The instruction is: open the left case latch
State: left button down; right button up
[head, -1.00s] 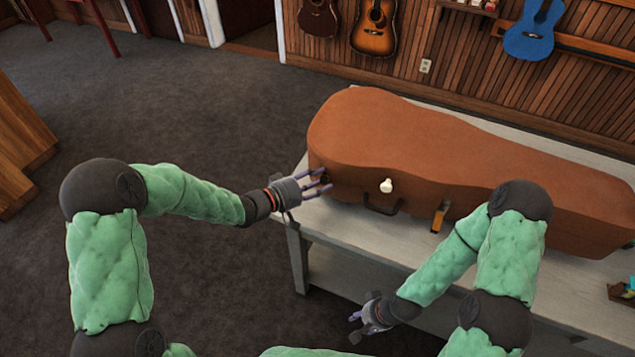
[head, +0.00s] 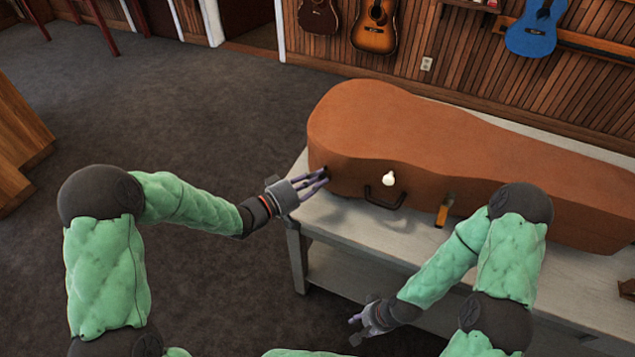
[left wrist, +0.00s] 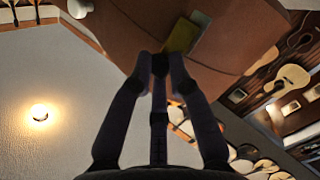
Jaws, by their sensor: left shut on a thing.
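A brown guitar case (head: 440,145) lies closed on a pale workbench. My left gripper (head: 323,176) is at the left end of its front side, fingers drawn together on a small dark piece, apparently the left latch; the fingers partly hide it. In the left wrist view the fingertips (left wrist: 160,62) meet at the case (left wrist: 120,30), just below an olive-yellow plate (left wrist: 180,35). A yellow-orange latch (head: 444,210) shows right of the black handle (head: 384,197). My right gripper (head: 354,329) is open and empty, low in front of the bench.
The workbench (head: 345,225) has a bare strip before the case. A small white knob-like thing (head: 389,178) shows at the case front above the handle. Guitars (head: 375,22) hang on the wood wall behind. Open carpet (head: 190,110) lies to the left.

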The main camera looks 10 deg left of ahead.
pick_arm(q)
jog(key=shift+s+a+f+m+t+h+b, duration=0.15)
jog(key=shift+f+m+t+h+b, duration=0.35)
jog(key=shift+b, duration=0.7)
jog(key=shift+s+a+f+m+t+h+b, duration=0.15)
jog(key=shift+s+m+t+h+b, duration=0.15)
jog(key=shift+h+b, duration=0.65)
jog(key=shift+s+f+m+t+h+b, duration=0.2)
jog(key=shift+f+m+t+h+b, duration=0.25)
jog(key=shift+b, duration=1)
jog(key=shift+r, duration=0.1)
jog(key=c, duration=1.2)
grip_release()
jog(key=shift+o, duration=0.2)
jog(key=v, duration=1.2)
jog(key=shift+r, duration=0.15)
